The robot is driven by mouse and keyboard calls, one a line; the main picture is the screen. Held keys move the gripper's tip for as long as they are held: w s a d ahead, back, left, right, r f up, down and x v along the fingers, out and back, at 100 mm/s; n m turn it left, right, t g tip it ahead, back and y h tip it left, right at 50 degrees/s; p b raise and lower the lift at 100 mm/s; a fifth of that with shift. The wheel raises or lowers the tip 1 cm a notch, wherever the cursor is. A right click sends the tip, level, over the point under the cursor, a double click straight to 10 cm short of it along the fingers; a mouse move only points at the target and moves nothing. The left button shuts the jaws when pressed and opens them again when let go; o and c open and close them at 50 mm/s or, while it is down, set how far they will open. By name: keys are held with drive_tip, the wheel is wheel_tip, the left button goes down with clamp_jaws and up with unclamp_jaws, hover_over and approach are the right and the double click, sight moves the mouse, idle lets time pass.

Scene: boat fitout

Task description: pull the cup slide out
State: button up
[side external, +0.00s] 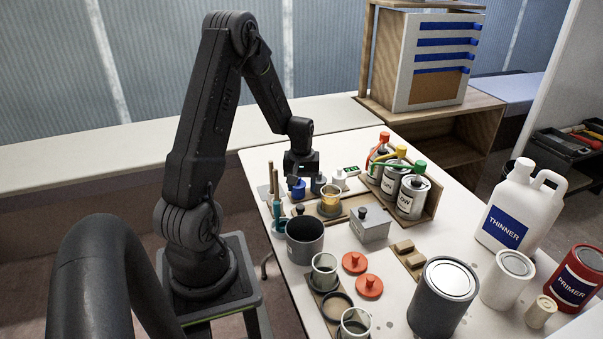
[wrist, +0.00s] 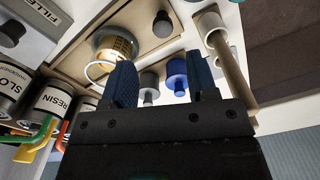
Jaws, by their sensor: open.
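A wooden slide board (side external: 315,214) lies on the table with a clear cup of amber liquid (side external: 330,203) standing on it. In the wrist view, the cup (wrist: 115,45) sits toward one end of the board (wrist: 185,38), and a dark round knob (wrist: 162,24) stands on the board beside it. My gripper (wrist: 163,72) is open and empty, with its two blue fingers apart. In the side view, my gripper (side external: 300,178) is above the table, behind the cup and slightly to its left. The fingers hide part of the board's edge in the wrist view.
A blue-capped item (wrist: 176,70) and a grey one (wrist: 148,84) show between the fingers. A wooden rack of bottles (side external: 406,190) stands right of the cup. A grey box (side external: 370,224) and a dark pot (side external: 305,238) stand in front.

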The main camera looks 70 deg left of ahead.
drive_tip(key=shift+r, duration=2.15)
drive_tip(key=shift+d, duration=0.1)
drive_tip(key=w+d+r+m+t, duration=0.15)
drive_tip(key=d+r+m, duration=0.25)
drive_tip(key=d+r, duration=0.5)
drive_tip(key=s+d+r+m+t, duration=0.2)
drive_tip(key=s+d+r+m, duration=0.2)
drive_tip(key=d, duration=0.6)
drive_tip(key=s+d+r+m+t, duration=0.2)
drive_tip(key=s+d+r+m, duration=0.3)
drive_tip(key=d, duration=0.5)
drive_tip(key=shift+s+r+m, duration=0.3)
drive_tip(key=shift+s+r, duration=0.3)
drive_tip(key=shift+r, duration=0.2)
